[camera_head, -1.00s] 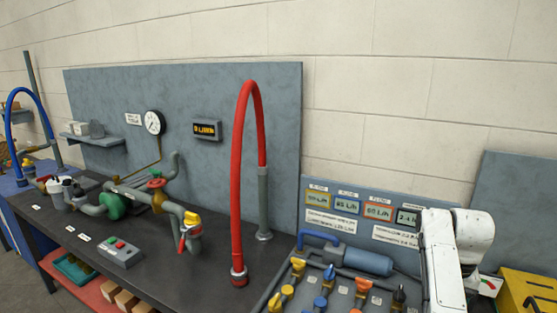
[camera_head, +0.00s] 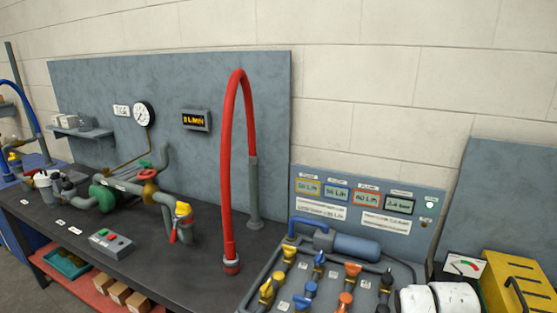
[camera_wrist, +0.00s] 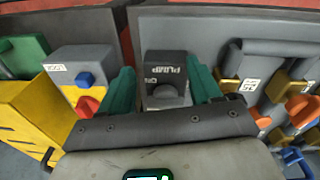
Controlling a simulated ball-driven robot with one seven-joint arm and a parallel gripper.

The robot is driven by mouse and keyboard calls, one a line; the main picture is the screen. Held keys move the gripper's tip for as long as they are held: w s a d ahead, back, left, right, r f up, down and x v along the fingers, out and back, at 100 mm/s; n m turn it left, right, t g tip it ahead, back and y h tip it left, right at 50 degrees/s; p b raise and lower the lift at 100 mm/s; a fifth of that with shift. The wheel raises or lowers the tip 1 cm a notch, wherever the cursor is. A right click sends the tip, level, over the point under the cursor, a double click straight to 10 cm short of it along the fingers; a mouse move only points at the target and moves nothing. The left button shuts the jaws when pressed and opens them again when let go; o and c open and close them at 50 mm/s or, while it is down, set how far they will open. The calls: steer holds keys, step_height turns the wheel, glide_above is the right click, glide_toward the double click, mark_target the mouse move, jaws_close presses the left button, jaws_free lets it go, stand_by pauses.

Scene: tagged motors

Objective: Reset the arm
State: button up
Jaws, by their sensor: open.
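My gripper (camera_wrist: 160,70) shows in the wrist view, its two teal fingers apart with nothing held between them. Beyond the gap is a dark grey box labelled "PUMP" and "ON" (camera_wrist: 165,68) with a grey knob (camera_wrist: 164,95). I cannot tell whether the fingers touch the box. In the head view only white rounded parts of my arm (camera_head: 432,300) show at the lower right edge; the gripper is outside that view.
A grey box with blue and red switches (camera_wrist: 82,85) and a yellow case (camera_wrist: 25,115) are left of the fingers. Valves with yellow and orange handles (camera_wrist: 300,108) are on the right. In the head view a red hose (camera_head: 229,160) arches over the dark bench (camera_head: 150,265).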

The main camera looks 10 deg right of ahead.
steer(key=s+a+f+n, duration=0.2)
steer(key=s+a, duration=0.4)
steer(key=s, duration=0.6)
steer(key=s+a+f+n, duration=0.1)
steer(key=s+a, duration=0.5)
steer(key=s, duration=0.6)
steer(key=shift+a+f+n+t+y, duration=0.25)
steer(key=shift+f+n+t+y, duration=0.15)
steer(key=shift+n, duration=0.2)
